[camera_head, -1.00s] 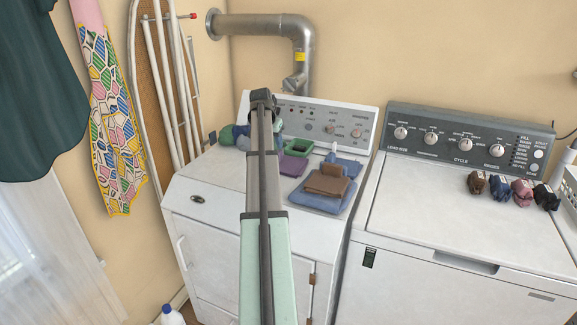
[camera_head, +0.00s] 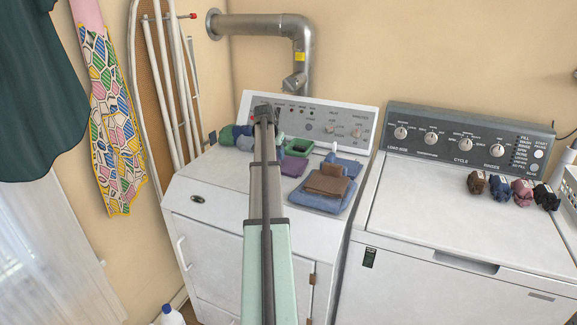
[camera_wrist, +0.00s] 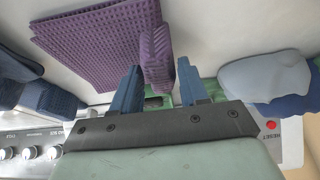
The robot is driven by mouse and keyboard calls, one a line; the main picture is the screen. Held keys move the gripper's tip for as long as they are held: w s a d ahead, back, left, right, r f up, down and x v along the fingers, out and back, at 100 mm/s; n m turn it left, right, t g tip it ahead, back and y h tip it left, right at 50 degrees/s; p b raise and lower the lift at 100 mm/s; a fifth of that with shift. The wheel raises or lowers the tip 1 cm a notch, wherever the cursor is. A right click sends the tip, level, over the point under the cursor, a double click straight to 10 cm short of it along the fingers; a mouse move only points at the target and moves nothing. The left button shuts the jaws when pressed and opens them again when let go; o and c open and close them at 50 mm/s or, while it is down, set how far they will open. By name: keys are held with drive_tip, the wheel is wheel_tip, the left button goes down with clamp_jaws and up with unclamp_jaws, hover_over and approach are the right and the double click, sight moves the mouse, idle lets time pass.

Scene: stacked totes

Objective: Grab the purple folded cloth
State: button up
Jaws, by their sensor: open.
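A purple waffle-textured cloth (camera_wrist: 95,45) lies on the dryer top in the wrist view. Another purple piece (camera_wrist: 157,55), with a folded edge, is beside it, between the tips of my gripper's two blue fingers (camera_wrist: 160,66). I cannot tell whether the two pieces are joined. The gripper is open, with gaps showing around the piece. In the head view the flat purple cloth (camera_head: 294,166) shows just right of my arm, which hides the gripper.
A green item (camera_head: 298,147) lies behind the purple cloth. Brown cloth (camera_head: 327,182) rests on blue cloth (camera_head: 318,203) to its right. Grey and blue bundles (camera_wrist: 265,78) lie close beside the gripper. The dryer's control panel (camera_head: 335,122) rises behind. The dryer's front left top is mostly clear.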

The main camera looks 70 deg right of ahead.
clamp_jaws()
drive_tip(key=shift+r, duration=0.1)
idle(0.4)
